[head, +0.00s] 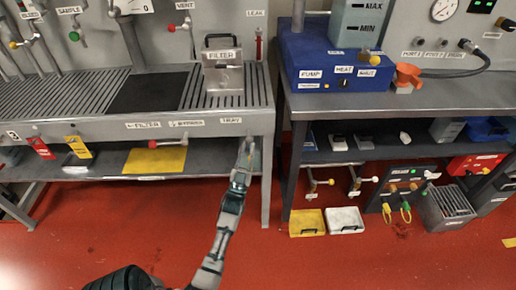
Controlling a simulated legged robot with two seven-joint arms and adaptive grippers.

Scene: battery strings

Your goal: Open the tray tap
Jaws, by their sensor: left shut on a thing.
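The tray label (231,120) is on the front edge of the left bench, near its right corner. My left gripper (246,148) reaches up from below to just under this label. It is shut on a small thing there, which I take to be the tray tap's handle. The fingers hide most of the tap, so I cannot tell how its handle is turned. My right gripper is not in view.
A red-handled tap (167,143) is to the left under the bench edge, above a yellow tray (155,160). A bench leg (266,185) is close to the right of my gripper. The red floor (130,215) in front is clear.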

